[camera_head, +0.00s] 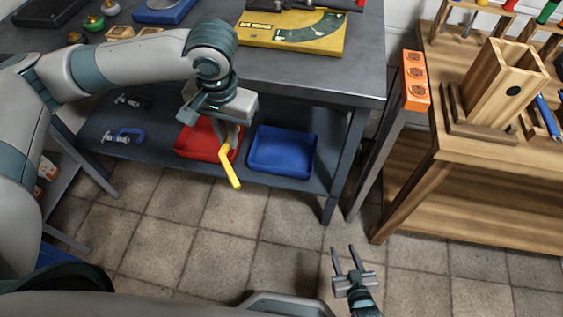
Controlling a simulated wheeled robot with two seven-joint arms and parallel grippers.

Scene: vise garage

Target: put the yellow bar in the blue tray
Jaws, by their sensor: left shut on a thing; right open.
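The yellow bar (231,169) is a bent bar that hangs tilted from my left gripper (228,135). My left gripper is shut on its upper end. In the picture the bar overlaps the gap between the red tray and the blue tray, and its lower end reaches past the shelf's front edge. The blue tray (283,150) sits on the lower shelf of the grey bench, right of the bar, and looks empty. My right gripper (346,262) is open and empty over the floor at the bottom right.
A red tray (203,139) stands left of the blue tray, partly hidden by my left gripper. Clamps (124,136) lie on the shelf (95,125). The grey bench top (340,75) overhangs it. A wooden workbench (470,145) stands right. The tiled floor (200,230) is clear.

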